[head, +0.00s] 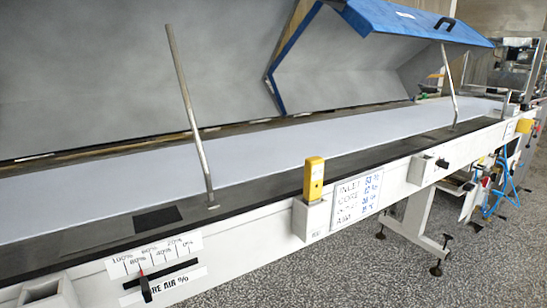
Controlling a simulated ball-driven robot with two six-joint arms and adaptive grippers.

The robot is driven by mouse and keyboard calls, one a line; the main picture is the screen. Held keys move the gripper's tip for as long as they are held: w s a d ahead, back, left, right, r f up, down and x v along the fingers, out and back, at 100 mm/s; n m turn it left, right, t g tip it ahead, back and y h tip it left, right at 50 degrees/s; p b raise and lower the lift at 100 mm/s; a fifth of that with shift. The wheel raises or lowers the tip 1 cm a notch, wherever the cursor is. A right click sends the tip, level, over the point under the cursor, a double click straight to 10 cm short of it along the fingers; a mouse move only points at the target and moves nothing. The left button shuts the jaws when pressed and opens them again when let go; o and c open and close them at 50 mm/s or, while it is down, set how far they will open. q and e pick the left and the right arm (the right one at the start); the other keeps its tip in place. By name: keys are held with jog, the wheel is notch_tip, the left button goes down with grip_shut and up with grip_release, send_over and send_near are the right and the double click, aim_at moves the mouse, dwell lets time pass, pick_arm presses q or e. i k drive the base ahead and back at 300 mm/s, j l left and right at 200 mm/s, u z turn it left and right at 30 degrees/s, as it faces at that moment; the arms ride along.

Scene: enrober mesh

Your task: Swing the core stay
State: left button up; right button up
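A long grey metal stay (189,112) rises from the dark front ledge at the left and leans left, its top in front of a raised grey lid (90,70). I cannot tell whether its top touches that lid. A second, shorter metal stay (449,85) stands farther right, from the ledge up to the front edge of a blue-edged raised lid (400,20). No label on either stay tells which is the core stay. The nearer one stands close to a label ending "RE AIR %" (170,283). Neither gripper is in view.
A pale belt (250,155) runs along the machine behind the dark ledge (270,185). On the white front rail are a slider lever (145,287), a yellow box (314,179) and a handwritten board (357,202). Speckled floor (360,270) lies in front, with machine feet at right.

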aim_at(189, 108)
jog(key=k+j+z, duration=0.2)
jog(key=j+z, duration=0.2)
jog(key=j, duration=0.15)
jog(key=k+j+z, duration=0.65)
jog(key=j+z, duration=0.15)
jog(key=j, duration=0.15)
